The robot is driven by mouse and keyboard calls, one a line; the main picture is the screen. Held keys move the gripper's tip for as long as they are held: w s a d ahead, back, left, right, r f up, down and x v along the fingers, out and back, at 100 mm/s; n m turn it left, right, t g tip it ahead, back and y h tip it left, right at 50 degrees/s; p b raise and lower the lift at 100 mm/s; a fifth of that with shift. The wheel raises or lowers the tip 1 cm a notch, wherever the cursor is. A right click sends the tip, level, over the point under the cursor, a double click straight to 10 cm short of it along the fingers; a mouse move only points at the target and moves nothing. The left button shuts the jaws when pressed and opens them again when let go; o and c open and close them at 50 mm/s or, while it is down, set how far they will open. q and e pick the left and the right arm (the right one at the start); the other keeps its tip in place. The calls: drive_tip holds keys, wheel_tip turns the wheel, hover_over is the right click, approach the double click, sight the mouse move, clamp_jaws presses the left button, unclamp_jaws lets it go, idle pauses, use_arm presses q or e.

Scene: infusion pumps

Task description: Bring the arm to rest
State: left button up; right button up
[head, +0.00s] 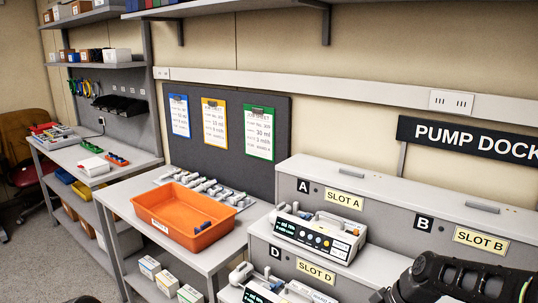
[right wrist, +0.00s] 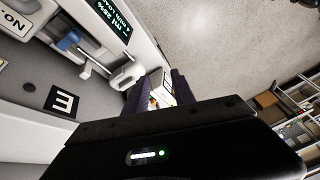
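My right arm (head: 455,280) enters the head view at the lower right, in front of the pump dock; its gripper is outside that view. In the right wrist view my right gripper (right wrist: 158,88) shows two dark fingers with a gap between them, and I see nothing held there. A pump with a lit screen (right wrist: 118,18) and a panel marked E (right wrist: 63,101) lie to the left of the fingers. My left gripper does not show; a small dark shape at the bottom edge of the head view is too little to identify.
The dock (head: 385,212) holds a pump (head: 318,236) at slot A and another (head: 262,292) at slot D. An orange bin (head: 185,232) stands on the middle table. A side bench (head: 75,158) and shelves stand at left. Open floor (right wrist: 225,40) shows beyond the right gripper.

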drive_tip(key=s+a+f+m+g, duration=0.15)
drive_tip(key=s+a+f, duration=0.35)
drive_tip(key=f, duration=0.6)
drive_tip(key=s+a+f+m, duration=0.3)
drive_tip(key=s+a+f, duration=0.15)
drive_tip(key=f, duration=0.75)
drive_tip(key=s+a+f+m, duration=0.2)
drive_tip(key=s+f, duration=0.2)
drive_tip(key=s, duration=0.3)
drive_tip(key=s+a+f+m, duration=0.2)
drive_tip(key=s+f, duration=0.1)
drive_tip(key=s, duration=0.5)
drive_tip(key=shift+s+a+f, duration=0.15)
drive_tip(key=shift+a+f, duration=0.2)
